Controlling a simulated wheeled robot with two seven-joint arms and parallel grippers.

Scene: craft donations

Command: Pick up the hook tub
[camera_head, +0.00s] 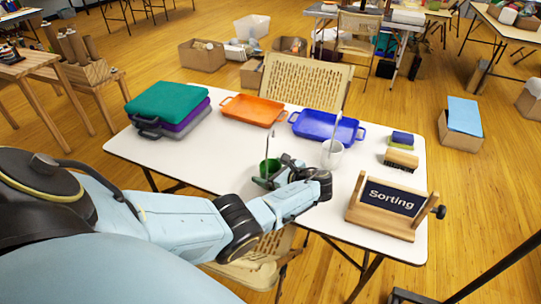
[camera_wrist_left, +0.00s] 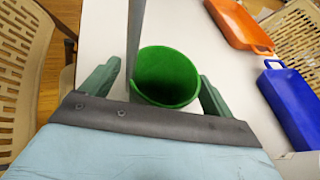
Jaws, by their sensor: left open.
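A green tub (camera_head: 270,167) with a thin grey rod standing in it is on the white table near its front edge. It also shows in the left wrist view (camera_wrist_left: 168,76), between the two fingers. My left gripper (camera_head: 274,172) is open, with one finger on each side of the green tub. A gap shows on the left side; contact on the right cannot be told. A white tub (camera_head: 332,155) with a thin rod stands just to the right of the gripper. Which tub is the hook tub is not marked. My right gripper is not in view.
An orange tray (camera_head: 253,111) and a blue tray (camera_head: 327,128) lie behind the tubs. Stacked cases (camera_head: 168,104) are at the left. A brush (camera_head: 401,160) and a wooden "Sorting" sign (camera_head: 388,207) are at the right. A chair (camera_head: 296,80) stands behind the table.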

